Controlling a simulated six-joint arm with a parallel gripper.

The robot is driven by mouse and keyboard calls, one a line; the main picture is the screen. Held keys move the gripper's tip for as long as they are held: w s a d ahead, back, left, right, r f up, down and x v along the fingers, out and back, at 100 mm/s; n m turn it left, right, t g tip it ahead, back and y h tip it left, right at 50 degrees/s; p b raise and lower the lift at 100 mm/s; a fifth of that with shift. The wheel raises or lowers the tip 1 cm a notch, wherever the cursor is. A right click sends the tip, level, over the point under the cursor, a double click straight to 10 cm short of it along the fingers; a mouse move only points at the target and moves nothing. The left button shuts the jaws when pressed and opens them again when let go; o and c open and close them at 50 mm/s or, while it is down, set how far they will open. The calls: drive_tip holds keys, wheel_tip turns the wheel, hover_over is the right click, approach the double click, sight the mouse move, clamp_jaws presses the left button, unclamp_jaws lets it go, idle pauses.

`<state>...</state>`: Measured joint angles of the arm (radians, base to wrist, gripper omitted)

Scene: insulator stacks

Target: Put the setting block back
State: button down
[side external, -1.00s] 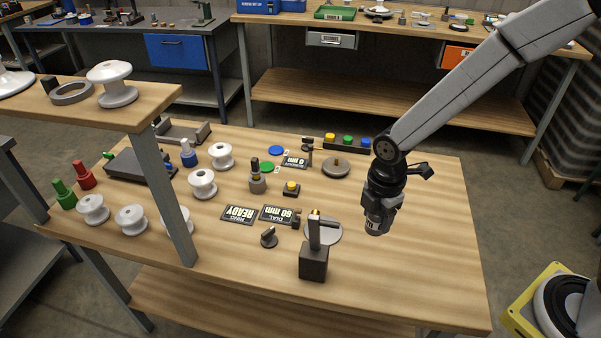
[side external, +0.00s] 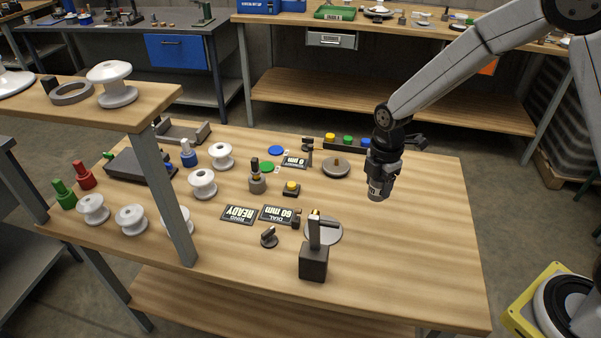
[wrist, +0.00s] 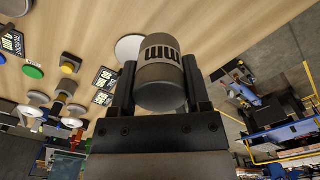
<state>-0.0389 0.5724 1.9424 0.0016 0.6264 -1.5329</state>
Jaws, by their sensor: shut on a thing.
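The setting block (side external: 378,191) is a grey cylinder with a white band lettered "mm". My gripper (side external: 383,172) is shut on it and holds it above the right part of the bench, clear of the wood. In the wrist view the block (wrist: 162,72) sits between the two dark fingers, its far end hidden. A gauge stand with a dark square base (side external: 314,262) stands at the front middle, with a pale round disc (side external: 328,236) behind its post. A grey round plate with a brown centre (side external: 336,168) lies left of my gripper.
Displays reading "RING READY" (side external: 239,214) and "DIAL 60 mm" (side external: 277,213) lie left of the gauge stand. Several white insulators (side external: 203,184) stand farther left, near a shelf post (side external: 166,200). A button strip (side external: 347,142) lies at the back. The bench's right side is clear.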

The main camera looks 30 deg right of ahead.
drive_tip(key=w+f, duration=0.2)
drive_tip(key=w, duration=0.2)
drive_tip(key=w+f, duration=0.3)
drive_tip(key=w, duration=0.1)
drive_tip(key=w+f, duration=0.3)
drive_tip(key=w, duration=0.1)
drive_tip(key=shift+a, duration=0.2)
drive_tip(key=shift+w+f, duration=0.6)
drive_tip(key=shift+w, duration=0.1)
drive_tip(key=shift+w+f, duration=0.2)
drive_tip(key=shift+f, duration=1.65)
drive_tip(key=shift+f, duration=0.1)
drive_tip(key=shift+c, duration=0.3)
unclamp_jaws()
